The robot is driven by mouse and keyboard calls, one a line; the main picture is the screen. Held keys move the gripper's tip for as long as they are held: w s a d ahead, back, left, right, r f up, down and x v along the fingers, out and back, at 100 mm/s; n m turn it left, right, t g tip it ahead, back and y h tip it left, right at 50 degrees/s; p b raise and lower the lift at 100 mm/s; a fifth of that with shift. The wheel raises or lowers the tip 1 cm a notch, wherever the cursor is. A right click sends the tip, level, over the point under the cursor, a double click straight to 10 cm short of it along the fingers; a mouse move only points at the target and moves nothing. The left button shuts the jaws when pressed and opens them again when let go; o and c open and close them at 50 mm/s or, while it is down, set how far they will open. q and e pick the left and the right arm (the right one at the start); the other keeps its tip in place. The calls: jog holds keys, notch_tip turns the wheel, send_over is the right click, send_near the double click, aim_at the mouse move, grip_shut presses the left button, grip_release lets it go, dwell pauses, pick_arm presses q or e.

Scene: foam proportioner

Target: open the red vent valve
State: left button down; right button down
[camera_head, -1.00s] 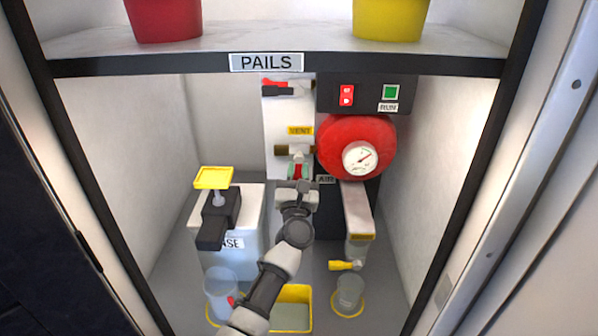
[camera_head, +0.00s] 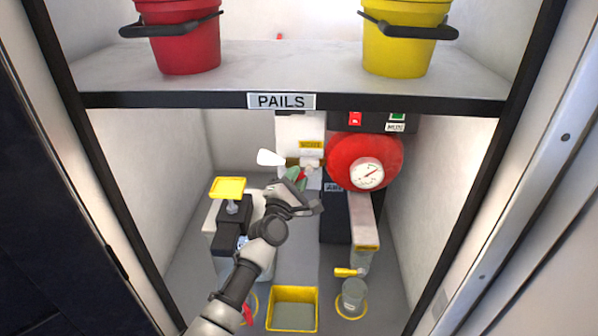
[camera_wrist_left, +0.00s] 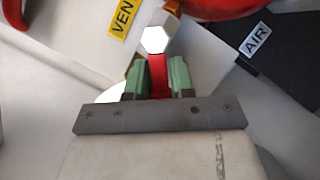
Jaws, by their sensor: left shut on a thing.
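The red vent valve lever (camera_wrist_left: 157,76) stands between the two green fingertips of my left gripper (camera_wrist_left: 158,82) in the left wrist view. The gripper is shut on it. In the head view my left gripper (camera_head: 295,177) reaches up to the valve body (camera_head: 311,158), under the yellow vent label (camera_head: 311,145). A bit of the red lever (camera_head: 302,175) shows at the fingers, slanting down and left from the body. A white blob (camera_head: 270,158) shows left of the valve. My right gripper is not in view.
A red tank with a gauge (camera_head: 366,173) stands close right of the valve. A dispenser with a yellow top (camera_head: 228,188) is at left. The pails shelf (camera_head: 285,68) hangs above. A yellow tray (camera_head: 293,310) lies below.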

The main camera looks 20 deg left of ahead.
pick_arm(q)
jog(key=m+p, duration=0.1)
jog(key=p, duration=0.1)
jog(key=r+m+g+p, duration=0.1)
jog(key=m, duration=0.1)
jog(key=m+g+h+p, duration=0.1)
jog(key=m+p, duration=0.1)
jog(key=shift+s+a+r+p, duration=0.1)
jog(key=shift+a+r+p, duration=0.2)
jog(key=shift+r+p, duration=0.1)
jog(key=shift+r+m+p, duration=0.1)
jog(key=shift+m+p, duration=0.75)
jog(key=shift+m, duration=0.05)
jog(key=c, duration=1)
grip_release()
jog(key=shift+o, duration=0.2)
jog(key=s+a, duration=0.1)
jog(key=s, duration=0.9)
jog(key=shift+s+b, duration=0.4)
jog(key=shift+a, duration=0.1)
